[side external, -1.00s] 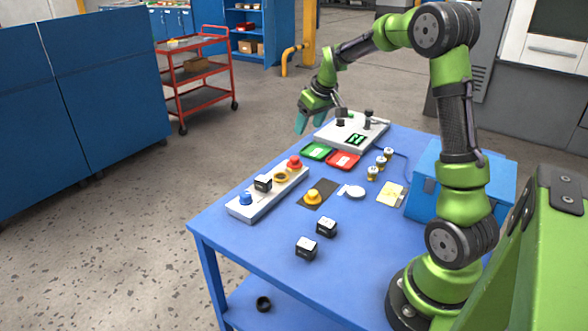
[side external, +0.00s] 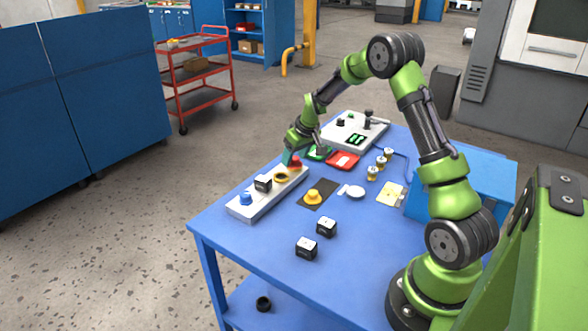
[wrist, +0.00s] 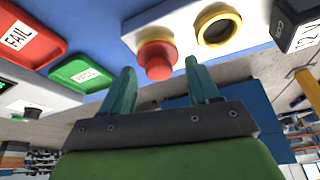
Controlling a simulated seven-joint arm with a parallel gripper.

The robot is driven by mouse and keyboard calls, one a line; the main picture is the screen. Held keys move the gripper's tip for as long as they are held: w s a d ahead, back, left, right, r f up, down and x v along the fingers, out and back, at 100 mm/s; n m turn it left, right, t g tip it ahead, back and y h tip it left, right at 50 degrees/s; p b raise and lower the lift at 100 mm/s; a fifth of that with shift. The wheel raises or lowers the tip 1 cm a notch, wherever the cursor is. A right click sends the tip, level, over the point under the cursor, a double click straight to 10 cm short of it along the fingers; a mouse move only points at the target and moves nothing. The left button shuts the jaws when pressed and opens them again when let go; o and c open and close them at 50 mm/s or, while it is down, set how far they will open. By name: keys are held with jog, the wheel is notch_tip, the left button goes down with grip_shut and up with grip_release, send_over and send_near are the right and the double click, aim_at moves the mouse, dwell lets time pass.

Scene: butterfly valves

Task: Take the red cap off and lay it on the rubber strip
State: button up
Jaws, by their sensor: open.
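The red cap (side external: 295,163) sits at the far end of a white panel (side external: 234,209) on the blue table. In the wrist view the red cap (wrist: 156,58) is round and stands between and just beyond my fingertips. My gripper (side external: 289,156) is open, with its teal fingers right by the cap; the wrist view shows the fingers (wrist: 160,76) apart on either side, and I cannot tell whether they touch it. The rubber strip (side external: 329,188) is a dark flat mat to the right of the panel. A yellow cap (side external: 313,196) lies on it.
The panel also carries an empty yellow ring (side external: 281,177), a black block (side external: 263,183) and a blue cap (side external: 246,199). Green (side external: 321,153) and red (side external: 343,160) trays lie behind. Two black blocks (side external: 327,226) and a white disc (side external: 355,192) lie on the table.

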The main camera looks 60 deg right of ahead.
aim_at(296, 158)
jog(key=c, duration=1.1)
jog(key=shift+r, duration=0.1)
jog(key=shift+r, duration=0.6)
notch_tip(296, 158, up, 2)
jog(key=shift+r, duration=0.25)
jog(key=s+a, duration=0.7)
jog(key=s, duration=0.7)
jog(key=w+d+m+h, duration=0.2)
jog(key=w+d+m, duration=0.15)
jog(key=d, duration=0.35)
jog(key=shift+m+g, duration=0.4)
jog(key=shift+m, duration=0.05)
jog(key=shift+s+f, duration=0.2)
jog(key=shift+f, duration=3.55)
